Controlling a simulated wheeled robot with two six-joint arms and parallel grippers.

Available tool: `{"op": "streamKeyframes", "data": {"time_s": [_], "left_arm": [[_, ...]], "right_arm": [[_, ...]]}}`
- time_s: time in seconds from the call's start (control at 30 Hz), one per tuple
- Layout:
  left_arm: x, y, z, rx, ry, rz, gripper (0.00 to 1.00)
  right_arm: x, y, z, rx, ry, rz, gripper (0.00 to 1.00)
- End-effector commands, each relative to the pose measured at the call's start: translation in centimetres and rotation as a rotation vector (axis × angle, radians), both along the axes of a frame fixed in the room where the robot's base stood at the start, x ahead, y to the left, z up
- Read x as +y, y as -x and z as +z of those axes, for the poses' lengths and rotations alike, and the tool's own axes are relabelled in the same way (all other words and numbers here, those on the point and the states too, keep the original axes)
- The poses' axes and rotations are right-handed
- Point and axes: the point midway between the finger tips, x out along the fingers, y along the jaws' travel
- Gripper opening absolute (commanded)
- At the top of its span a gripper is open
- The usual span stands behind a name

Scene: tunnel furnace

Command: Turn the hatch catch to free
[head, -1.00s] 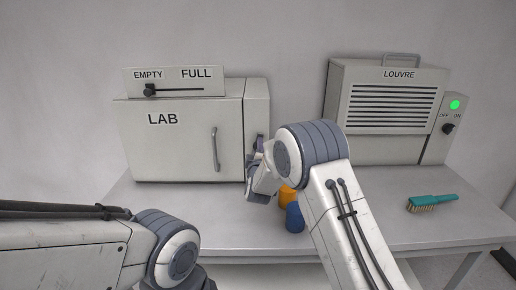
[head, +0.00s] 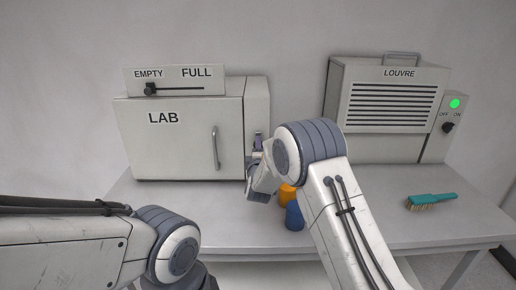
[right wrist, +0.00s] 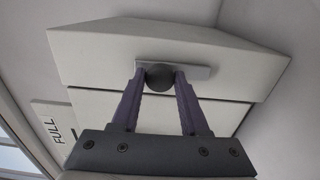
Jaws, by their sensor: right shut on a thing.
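The furnace box marked LAB (head: 165,150) stands at the back left of the table, with a narrower section (head: 257,100) on its right. In the right wrist view the catch shows as a dark round knob (right wrist: 159,77) on a flat grey bar (right wrist: 200,72) against a pale face. My right gripper (right wrist: 160,88) has one finger on each side of the knob and is shut on it. In the head view my right gripper (head: 255,152) is at the front of the narrow section, and the catch is mostly hidden there. My left arm is at lower left; its gripper is out of view.
An orange object (head: 287,194) and a blue object (head: 294,216) stand near my right arm. A teal brush (head: 432,200) lies at the right of the table. The LOUVRE unit (head: 400,105) stands behind it. The table front left is clear.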

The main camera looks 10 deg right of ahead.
Motion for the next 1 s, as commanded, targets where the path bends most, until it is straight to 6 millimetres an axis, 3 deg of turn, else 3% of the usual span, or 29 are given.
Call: {"op": "streamKeyframes", "data": {"time_s": [0.07, 0.1, 0.17, 0.57, 1.0], "left_arm": [[0.0, 0.0, 0.0, 0.0, 0.0, 0.0, 0.5], [0.0, 0.0, 0.0, 0.0, 0.0, 0.0, 0.5], [0.0, 0.0, 0.0, 0.0, 0.0, 0.0, 0.5], [0.0, 0.0, -0.2, 0.0, 0.0, 0.0, 0.5], [0.0, 0.0, -2.0, 0.0, 0.0, 0.0, 0.5]], "right_arm": [[0.2, 0.0, 0.0, 0.001, 0.003, 0.004, 0.0], [0.2, 0.0, 0.0, 0.001, 0.003, 0.004, 0.56], [0.1, 0.0, 0.0, 0.001, 0.003, 0.004, 0.74], [0.1, 0.5, -0.1, 0.002, 0.001, 0.001, 0.74], [1.1, 7.9, -0.2, 0.001, 0.001, 0.004, 0.74]]}}
